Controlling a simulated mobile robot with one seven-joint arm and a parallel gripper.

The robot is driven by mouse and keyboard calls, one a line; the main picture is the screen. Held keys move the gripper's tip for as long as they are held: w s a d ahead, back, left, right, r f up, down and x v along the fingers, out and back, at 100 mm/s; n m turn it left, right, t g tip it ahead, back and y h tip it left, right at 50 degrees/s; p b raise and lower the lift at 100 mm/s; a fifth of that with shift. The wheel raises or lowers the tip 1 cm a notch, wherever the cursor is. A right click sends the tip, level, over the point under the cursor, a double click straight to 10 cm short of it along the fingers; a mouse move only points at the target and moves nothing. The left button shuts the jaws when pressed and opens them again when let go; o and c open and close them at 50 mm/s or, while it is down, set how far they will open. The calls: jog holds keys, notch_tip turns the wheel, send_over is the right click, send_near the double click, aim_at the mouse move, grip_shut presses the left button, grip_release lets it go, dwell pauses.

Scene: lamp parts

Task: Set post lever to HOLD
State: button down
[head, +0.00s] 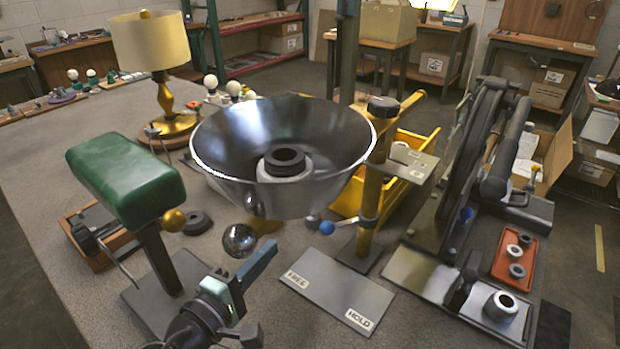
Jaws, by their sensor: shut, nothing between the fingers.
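The yellow post (372,195) with a black cap stands right of the large metal bowl-shaped shade (235,135). A short lever with a blue ball knob (327,228) sticks out from its lower part toward the left. A grey plate (330,287) lies in front of the post, with a FREE label (298,280) at its left and a HOLD label (358,318) at its right front. The knob sits over the plate's back, nearer the FREE side. My gripper (262,262) is shut and empty, left of the plate and apart from the knob.
A shiny steel ball (239,240) shows beside my gripper. A green padded stand (125,185) is at left. The shade overhangs the area behind my gripper. A black wheel-like fixture (470,170) and an orange tray (515,250) are at right. The plate's top is clear.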

aim_at(351, 222)
jog(key=shift+a, duration=0.1)
jog(key=shift+s, duration=0.15)
jog(key=r+x, duration=0.1)
jog(key=x, duration=0.9)
jog(key=shift+s+d+p, duration=0.5)
jog(key=shift+s+d, duration=0.9)
jog(key=shift+d, duration=0.05)
jog(key=shift+n, duration=0.3)
jog(key=shift+s+d+n+y+p, duration=0.15)
jog(key=shift+s+n+y+p, duration=0.2)
jog(key=shift+p, duration=0.25)
